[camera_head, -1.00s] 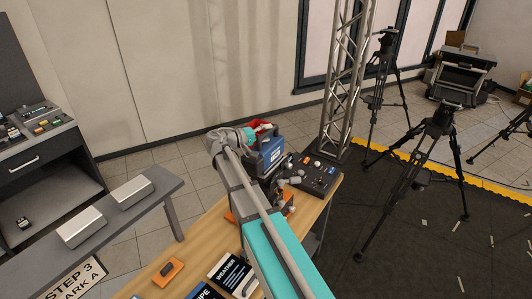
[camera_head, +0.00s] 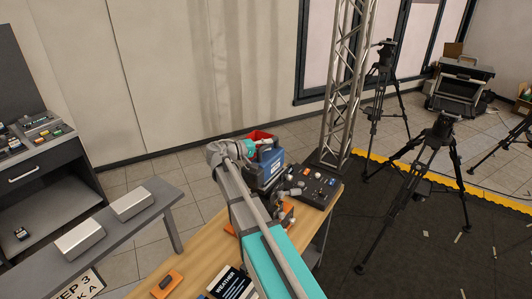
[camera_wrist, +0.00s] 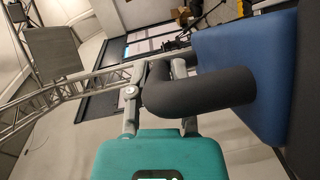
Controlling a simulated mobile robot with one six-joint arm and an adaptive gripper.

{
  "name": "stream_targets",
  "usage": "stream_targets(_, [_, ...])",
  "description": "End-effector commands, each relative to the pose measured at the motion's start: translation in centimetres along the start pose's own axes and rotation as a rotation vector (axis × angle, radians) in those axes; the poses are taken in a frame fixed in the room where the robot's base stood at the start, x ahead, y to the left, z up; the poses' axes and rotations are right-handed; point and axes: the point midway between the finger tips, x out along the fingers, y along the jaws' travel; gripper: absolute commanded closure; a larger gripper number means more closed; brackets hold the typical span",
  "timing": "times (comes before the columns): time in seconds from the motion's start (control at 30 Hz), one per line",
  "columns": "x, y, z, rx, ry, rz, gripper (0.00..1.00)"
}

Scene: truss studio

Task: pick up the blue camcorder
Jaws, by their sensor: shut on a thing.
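The blue camcorder (camera_head: 270,166) is at the far end of the wooden table, with its blue side and dark lower edge showing. In the wrist view its blue body (camera_wrist: 236,62) fills the right side, and its thick black handle (camera_wrist: 205,92) reaches in between my fingers. My gripper (camera_head: 260,149) is at the top of the camcorder. In the wrist view my gripper (camera_wrist: 158,76) is shut on the handle. The camcorder's underside is hidden, so I cannot tell whether it touches the table.
A dark control panel (camera_head: 314,187) sits right of the camcorder. A red container (camera_head: 262,134) shows behind it. An orange item (camera_head: 167,284) and a weather booklet (camera_head: 232,285) lie nearer on the table. A truss (camera_head: 344,85) and a tripod (camera_head: 428,165) stand to the right.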

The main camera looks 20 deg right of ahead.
Motion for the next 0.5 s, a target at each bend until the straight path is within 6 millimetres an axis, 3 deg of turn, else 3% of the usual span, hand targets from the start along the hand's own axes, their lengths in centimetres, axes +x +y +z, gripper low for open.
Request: stream_targets(0.5, [-0.2,2.2,-0.4,0.0,0.0,0.003,1.0])
